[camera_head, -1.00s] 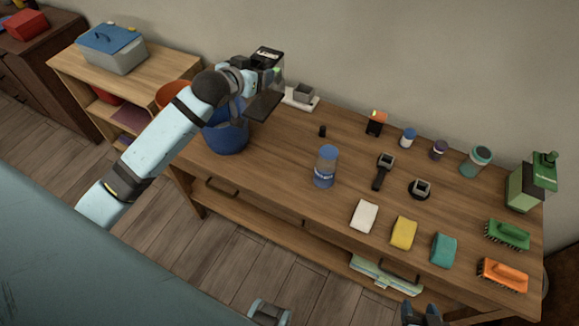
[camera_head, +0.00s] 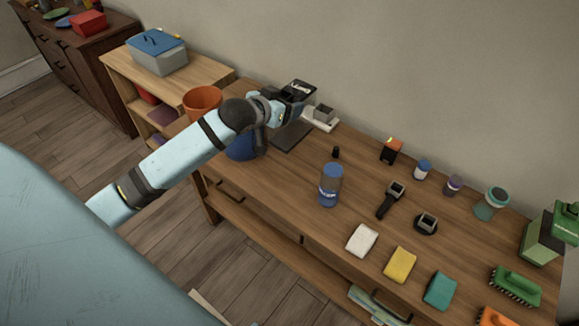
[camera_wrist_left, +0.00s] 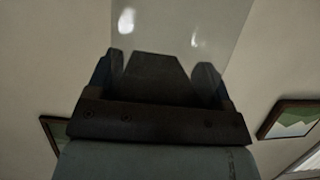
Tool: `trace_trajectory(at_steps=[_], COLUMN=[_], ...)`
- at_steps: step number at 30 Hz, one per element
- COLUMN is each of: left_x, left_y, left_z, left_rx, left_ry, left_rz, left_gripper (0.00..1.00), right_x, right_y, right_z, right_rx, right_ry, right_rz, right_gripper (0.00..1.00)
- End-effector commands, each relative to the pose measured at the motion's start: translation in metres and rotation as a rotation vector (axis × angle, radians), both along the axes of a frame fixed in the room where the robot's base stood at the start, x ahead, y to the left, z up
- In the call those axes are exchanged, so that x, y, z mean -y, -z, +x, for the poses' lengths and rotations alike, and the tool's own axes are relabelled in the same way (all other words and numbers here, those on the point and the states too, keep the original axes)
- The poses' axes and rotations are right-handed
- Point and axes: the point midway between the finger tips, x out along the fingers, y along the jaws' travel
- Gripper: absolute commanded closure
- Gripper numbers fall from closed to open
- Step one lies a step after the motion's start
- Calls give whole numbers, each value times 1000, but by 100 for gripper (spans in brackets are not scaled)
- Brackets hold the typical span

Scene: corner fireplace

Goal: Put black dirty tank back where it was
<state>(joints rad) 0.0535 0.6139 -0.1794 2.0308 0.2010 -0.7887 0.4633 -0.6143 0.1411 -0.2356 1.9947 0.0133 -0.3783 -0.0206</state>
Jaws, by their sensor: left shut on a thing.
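My left gripper (camera_head: 293,96) is held above the table's far left part, beside the wall. It is shut on a black piece with a pale marking (camera_head: 301,87), which I take to be the black dirty tank. In the left wrist view a dark block (camera_wrist_left: 150,75) sits between the two fingers, with a pale see-through sheet (camera_wrist_left: 170,30) beyond it. The tank's full shape is hidden by the gripper. A flat dark panel (camera_head: 291,136) lies below the gripper; I cannot tell whether it touches the tank. My right gripper is out of view.
A blue bucket (camera_head: 240,147) and an orange bucket (camera_head: 201,103) are close to my left arm. The table's front left is clear.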

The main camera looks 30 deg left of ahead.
Motion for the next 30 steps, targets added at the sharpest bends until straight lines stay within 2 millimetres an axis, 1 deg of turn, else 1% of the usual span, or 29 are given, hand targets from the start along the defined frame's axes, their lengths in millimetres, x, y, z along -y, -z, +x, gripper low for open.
trace_trajectory(at_steps=[1, 3, 9, 13, 16, 23, 28, 30], left_x=[0, 0, 0, 0, 0, 0, 0, 0], left_y=[15, 34, 88, 118, 134, 150, 175, 181], left_z=[-1, -1, -1, 0, 0, 0, -1, 0], left_rx=[-6, -7, -6, -4, -2, -1, -3, -1], left_ry=[-1, -2, -2, -2, -1, 0, -2, 0], left_rz=[0, -1, -2, 0, 0, -1, -1, -1], left_gripper=[74, 74, 74, 74, 74, 74, 74, 74], right_x=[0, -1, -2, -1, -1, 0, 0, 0], right_y=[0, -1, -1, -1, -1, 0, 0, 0], right_z=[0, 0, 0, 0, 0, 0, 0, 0], right_rx=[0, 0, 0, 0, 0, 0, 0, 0], right_ry=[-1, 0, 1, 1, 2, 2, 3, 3], right_rz=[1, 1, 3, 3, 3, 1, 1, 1], right_gripper=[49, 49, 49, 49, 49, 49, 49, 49])
